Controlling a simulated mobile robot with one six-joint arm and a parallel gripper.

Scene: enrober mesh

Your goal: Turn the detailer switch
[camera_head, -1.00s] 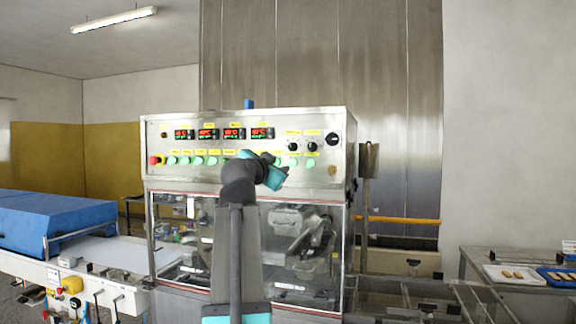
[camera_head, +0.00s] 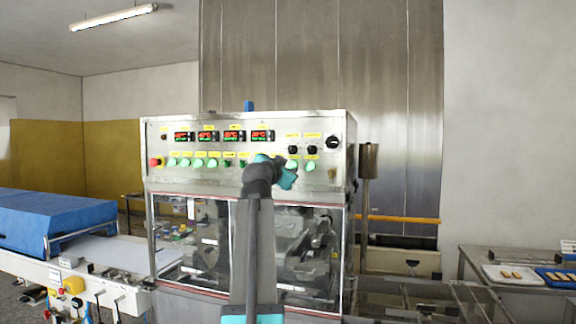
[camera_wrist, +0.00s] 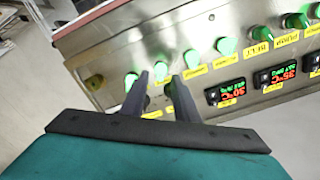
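The control panel (camera_head: 225,181) of the steel machine carries a row of green switches with yellow labels. The labels are too small to read, so I cannot tell which is the detailer switch. In the wrist view the panel is close and turned nearly upside down. My gripper (camera_wrist: 160,77) has two dark fingers held apart. A green switch (camera_wrist: 160,70) shows in the gap between the fingertips; contact cannot be told. Another green switch (camera_wrist: 131,80) is just left of the left finger. In the head view my gripper (camera_head: 289,174) is in front of the panel's right half and hides part of the row.
Red-lit displays (camera_head: 208,136) sit above the switches. Black knobs (camera_head: 311,149) and a red stop button (camera_head: 156,162) are on the same panel. Clear covers (camera_head: 190,240) lie below it. A blue-covered conveyor (camera_head: 60,220) is at left, a table with trays (camera_head: 512,276) at right.

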